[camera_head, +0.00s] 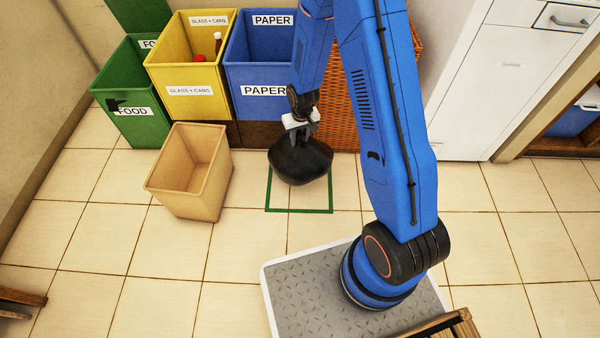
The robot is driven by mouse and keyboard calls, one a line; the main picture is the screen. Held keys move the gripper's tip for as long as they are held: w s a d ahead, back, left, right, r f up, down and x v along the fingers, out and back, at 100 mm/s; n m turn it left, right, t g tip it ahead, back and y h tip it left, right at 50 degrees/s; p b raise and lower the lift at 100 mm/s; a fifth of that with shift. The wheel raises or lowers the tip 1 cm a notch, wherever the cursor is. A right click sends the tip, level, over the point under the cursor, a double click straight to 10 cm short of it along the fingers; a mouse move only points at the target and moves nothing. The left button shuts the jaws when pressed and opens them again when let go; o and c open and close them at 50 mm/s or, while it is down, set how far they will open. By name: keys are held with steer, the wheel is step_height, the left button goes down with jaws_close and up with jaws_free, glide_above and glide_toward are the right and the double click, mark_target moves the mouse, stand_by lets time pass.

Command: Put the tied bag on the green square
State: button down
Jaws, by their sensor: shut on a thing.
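The tied bag (300,163) is black and hangs upright by its knotted top. My gripper (300,130) is shut on that top. In the head view the bag overlaps the upper part of the green square (300,211), an outline on the tiled floor. The lower edge and parts of both sides of the square show; the bag hides its upper part. I cannot tell whether the bag touches the floor.
A tan empty bin (190,172) stands left of the square. Green (138,120), yellow (194,90) and blue (255,88) bins line the back. A wicker basket (340,115) is partly behind my arm. A white cabinet (490,90) stands right. Floor in front is clear.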

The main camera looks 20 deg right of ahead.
mark_target(299, 152)
steer(key=shift+a+f, duration=0.1)
steer(key=shift+f, duration=4.55)
steer(key=c, duration=1.3)
jaws_free()
steer(key=shift+f, duration=0.15)
steer(key=shift+r, duration=0.3)
